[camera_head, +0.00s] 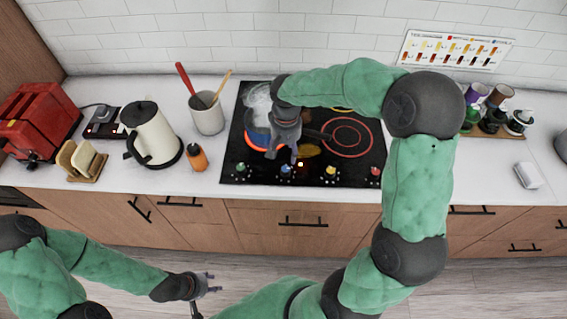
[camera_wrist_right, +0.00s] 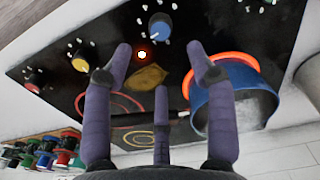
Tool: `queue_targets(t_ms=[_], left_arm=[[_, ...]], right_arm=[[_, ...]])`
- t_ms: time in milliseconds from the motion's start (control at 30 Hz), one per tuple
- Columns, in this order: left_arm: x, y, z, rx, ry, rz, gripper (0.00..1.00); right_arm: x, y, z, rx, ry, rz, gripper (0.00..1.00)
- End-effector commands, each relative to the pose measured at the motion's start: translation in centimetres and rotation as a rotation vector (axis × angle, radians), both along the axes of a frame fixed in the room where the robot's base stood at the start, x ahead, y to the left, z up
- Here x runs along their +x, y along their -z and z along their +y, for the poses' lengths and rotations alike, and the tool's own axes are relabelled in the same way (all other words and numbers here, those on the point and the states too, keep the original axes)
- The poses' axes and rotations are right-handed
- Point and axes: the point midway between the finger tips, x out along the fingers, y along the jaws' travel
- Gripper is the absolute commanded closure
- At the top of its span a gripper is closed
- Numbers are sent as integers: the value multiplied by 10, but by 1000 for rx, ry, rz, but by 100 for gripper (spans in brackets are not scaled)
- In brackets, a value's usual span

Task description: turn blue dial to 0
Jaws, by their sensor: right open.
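The blue dial (camera_head: 286,170) is on the front edge of the black cooktop (camera_head: 235,150), between the green dial (camera_head: 240,168) and the yellow dial (camera_head: 331,171). In the right wrist view the blue dial (camera_wrist_right: 159,26) lies just beyond the fingertips, with a lit indicator light (camera_wrist_right: 142,55) close by. My right gripper (camera_head: 289,153) hangs over the cooktop just behind the blue dial. In its wrist view the right gripper (camera_wrist_right: 160,68) has its fingers spread, with nothing between them. My left gripper (camera_head: 209,284) is empty, in front of the counter, its fingers apart.
A blue pot (camera_wrist_right: 238,78) stands on a glowing red burner beside my right fingers. A red dial (camera_head: 376,172) is at the cooktop's right. An orange bottle (camera_head: 197,158), a kettle (camera_head: 153,136) and a utensil crock (camera_head: 207,114) stand left. The counter right of the cooktop is mostly clear.

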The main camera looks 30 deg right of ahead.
Motion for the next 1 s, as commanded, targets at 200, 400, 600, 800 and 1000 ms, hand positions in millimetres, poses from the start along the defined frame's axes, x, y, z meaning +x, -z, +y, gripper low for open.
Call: queue_targets(t_ms=[200,400,600,800,1000], left_arm=[[0,10,0,0,0,0,60],[0,16,0,0,0,-1,60],[0,18,0,0,0,-1,60],[0,18,0,0,0,-1,60],[0,18,0,0,0,-1,60]], right_arm=[[-1,43,0,2,-1,6,43],[0,73,0,2,0,2,43],[0,88,0,1,-1,2,43],[0,91,0,1,0,1,43],[0,90,0,1,-1,1,60]])
